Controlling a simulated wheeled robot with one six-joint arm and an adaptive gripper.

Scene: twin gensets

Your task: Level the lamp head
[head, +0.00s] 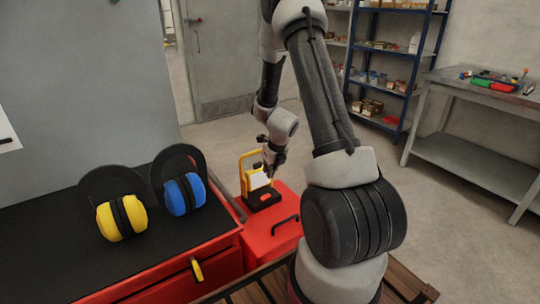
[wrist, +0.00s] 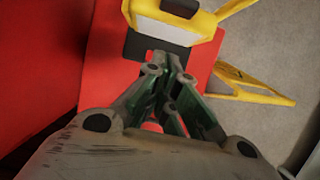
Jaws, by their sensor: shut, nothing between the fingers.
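The work lamp stands on a red cabinet, with a yellow frame (head: 241,172), a black base (head: 262,198) and a lamp head (head: 259,181) with a pale face. In the wrist view the lamp head (wrist: 172,22) is at the top, a yellow-rimmed pale panel, partly cut off by the picture edge. The yellow frame (wrist: 255,88) shows at its right. My gripper (head: 270,174) is shut and empty, right at the lamp head's near side. In the wrist view its fingertips (wrist: 170,60) lie just below the head; I cannot tell whether they touch it. The head's exact tilt is unclear.
The red cabinet (head: 262,248) has a black handle on top. Left of it, yellow ear defenders (head: 121,217) and blue ear defenders (head: 184,195) rest on a black-topped bench. A blue shelf (head: 400,60) and a grey table (head: 480,150) stand behind, with open floor between.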

